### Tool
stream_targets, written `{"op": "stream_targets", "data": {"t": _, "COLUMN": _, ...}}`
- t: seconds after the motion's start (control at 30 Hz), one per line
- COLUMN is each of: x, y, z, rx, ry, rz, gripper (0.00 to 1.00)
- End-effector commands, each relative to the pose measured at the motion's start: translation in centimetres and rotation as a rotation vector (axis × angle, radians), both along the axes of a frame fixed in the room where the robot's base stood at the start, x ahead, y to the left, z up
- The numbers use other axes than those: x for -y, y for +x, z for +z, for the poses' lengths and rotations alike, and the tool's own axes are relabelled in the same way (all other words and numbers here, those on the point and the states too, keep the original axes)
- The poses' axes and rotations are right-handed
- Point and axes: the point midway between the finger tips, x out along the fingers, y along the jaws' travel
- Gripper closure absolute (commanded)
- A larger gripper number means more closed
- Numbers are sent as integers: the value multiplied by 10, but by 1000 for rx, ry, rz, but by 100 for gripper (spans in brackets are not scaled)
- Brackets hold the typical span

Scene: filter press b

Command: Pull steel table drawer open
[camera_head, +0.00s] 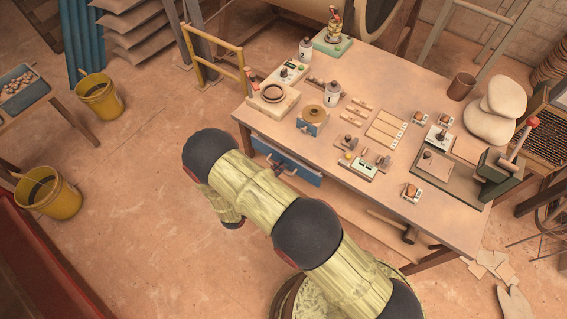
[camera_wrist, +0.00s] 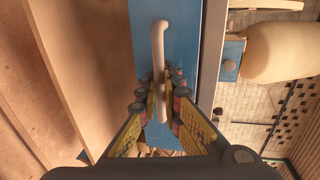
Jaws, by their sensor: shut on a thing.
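The drawer's blue front (camera_head: 307,176) shows under the long edge of the work table (camera_head: 388,208) in the head view. In the wrist view the blue drawer front (camera_wrist: 183,40) fills the upper middle, with a pale bar handle (camera_wrist: 159,42) running along it. My gripper (camera_wrist: 159,92) is shut on the handle, with a finger on each side of it. I cannot tell how far the drawer is out.
The tabletop holds several small devices, bottles (camera_head: 305,49), wooden strips and a dark press (camera_head: 500,172). A hammer (camera_head: 408,235) lies below the table. Yellow buckets (camera_head: 99,97) and a yellow rail frame (camera_head: 214,55) stand left.

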Motion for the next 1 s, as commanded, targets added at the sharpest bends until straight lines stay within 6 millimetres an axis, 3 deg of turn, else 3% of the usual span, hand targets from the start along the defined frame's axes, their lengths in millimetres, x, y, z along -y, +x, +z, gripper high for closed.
{"op": "stream_targets", "data": {"t": 0.5, "x": -73, "y": -94, "z": -1, "rx": -3, "ry": 0, "rz": 5, "gripper": 100}}
{"op": "stream_targets", "data": {"t": 0.7, "x": -90, "y": -116, "z": -1, "rx": -2, "ry": 1, "rz": 2, "gripper": 100}}
{"op": "stream_targets", "data": {"t": 1.0, "x": -98, "y": -127, "z": -1, "rx": -3, "ry": 0, "rz": 0, "gripper": 100}}
